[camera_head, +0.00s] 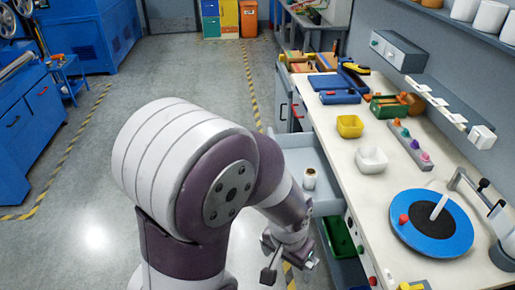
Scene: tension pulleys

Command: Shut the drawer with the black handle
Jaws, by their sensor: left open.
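A grey drawer (325,178) is pulled out from the workbench, with a small pale spool (310,179) standing in it. The drawer's front and handle are hidden behind my left arm, so I cannot see the handle's colour. My left gripper (289,268) is at the bottom middle, below the drawer in the picture, open with nothing seen between its fingers. I cannot tell whether the gripper or arm touches the drawer. My right gripper is not in view.
A lower opening holds a green bin (337,237). The white worktop (375,195) carries a yellow bin (350,126), a white bin (371,160) and a blue turntable (455,232). Cabinet fronts (285,108) farther back have dark and red handles. Open floor (185,75) lies left of the bench.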

